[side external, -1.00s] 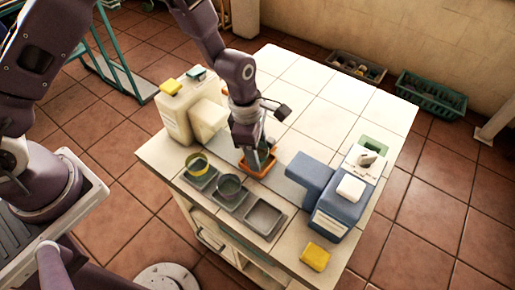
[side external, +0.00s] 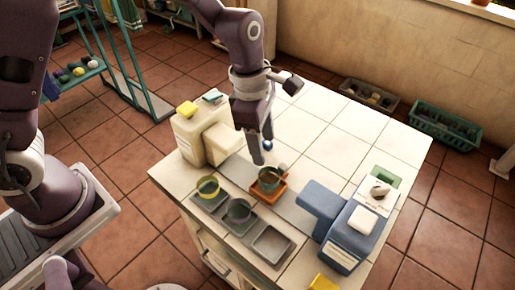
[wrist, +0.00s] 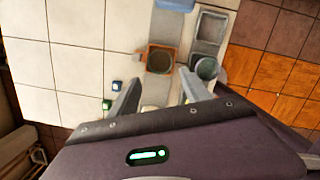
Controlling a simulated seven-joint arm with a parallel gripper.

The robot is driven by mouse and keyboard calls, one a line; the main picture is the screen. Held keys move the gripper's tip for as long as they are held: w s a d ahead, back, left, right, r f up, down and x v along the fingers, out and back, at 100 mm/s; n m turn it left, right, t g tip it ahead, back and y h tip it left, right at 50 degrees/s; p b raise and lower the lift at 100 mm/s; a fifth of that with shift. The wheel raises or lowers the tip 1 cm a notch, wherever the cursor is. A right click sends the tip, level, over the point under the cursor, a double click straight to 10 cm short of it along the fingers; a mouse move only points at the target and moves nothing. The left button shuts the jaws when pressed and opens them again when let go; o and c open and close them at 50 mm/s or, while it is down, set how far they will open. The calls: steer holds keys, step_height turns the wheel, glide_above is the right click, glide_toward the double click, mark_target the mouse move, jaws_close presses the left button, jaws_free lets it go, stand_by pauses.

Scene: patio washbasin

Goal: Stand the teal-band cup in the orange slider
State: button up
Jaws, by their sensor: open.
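The teal-band cup (side external: 269,174) stands upright in the orange slider (side external: 267,194), near the middle of the counter. In the wrist view the cup (wrist: 159,62) shows as a dark round opening inside the orange frame (wrist: 149,50). My gripper (side external: 262,156) is above and slightly behind the cup, apart from it. Its two fingers are spread and empty in the wrist view (wrist: 159,78). The cup's band is too small to make out clearly.
A cream machine (side external: 195,138) stands left, a blue machine (side external: 345,235) right.

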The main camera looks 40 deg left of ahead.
steer(key=s+a+r+m+t, duration=0.1)
steer(key=s+a+r+m, duration=0.35)
steer(key=r, duration=0.25)
steer(key=s+a+r+m+t, duration=0.1)
steer(key=s+a+r+m, duration=0.2)
steer(key=r+m, duration=0.3)
steer(key=s+a+r+m+t, duration=0.1)
steer(key=s+a+r+m, duration=0.1)
steer(key=s+m, duration=0.4)
steer(key=s+a+r+m+t+y, duration=0.1)
steer(key=s+a+r+m, duration=0.1)
steer(key=s+a+m, duration=0.2)
steer(key=s+m, duration=0.2)
steer(key=s, duration=0.1)
steer(key=shift+a+r+t+y, duration=0.15)
steer(key=shift+r+t+y, duration=0.15)
steer(key=shift+t, duration=0.1)
